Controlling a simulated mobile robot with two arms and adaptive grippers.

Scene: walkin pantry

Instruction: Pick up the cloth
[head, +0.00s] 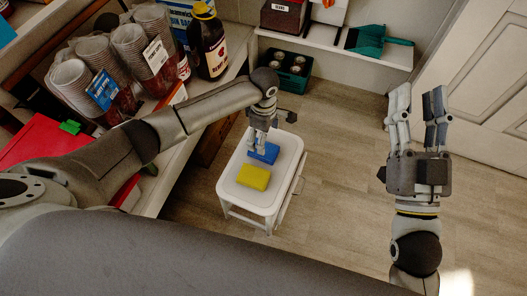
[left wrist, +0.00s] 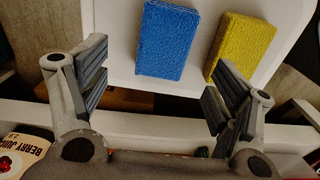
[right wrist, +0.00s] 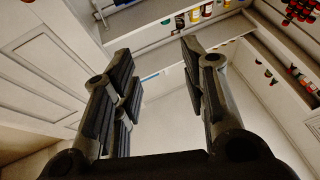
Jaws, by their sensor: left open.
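A blue block (head: 263,153), sponge-like in texture, lies on a white stool (head: 230,188). A yellow block (head: 253,177) of similar shape lies beside it, nearer to me. Nothing else on the stool looks like a cloth, and I cannot tell which block is the cloth. My left gripper (head: 257,149) is over the blue block in the head view. In the left wrist view the left gripper (left wrist: 158,82) is open and empty, with the blue block (left wrist: 163,40) beyond its fingers and the yellow block (left wrist: 240,45) further right. My right gripper (head: 418,98) is raised, open and empty.
A shelf at the left holds stacked cups (head: 85,85), a dark bottle (head: 207,45) and a red box (head: 40,142). A dark green crate (head: 287,72) stands on the floor under a white shelf with a teal dustpan (head: 368,40). A white door is at the right. The floor right of the stool is clear.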

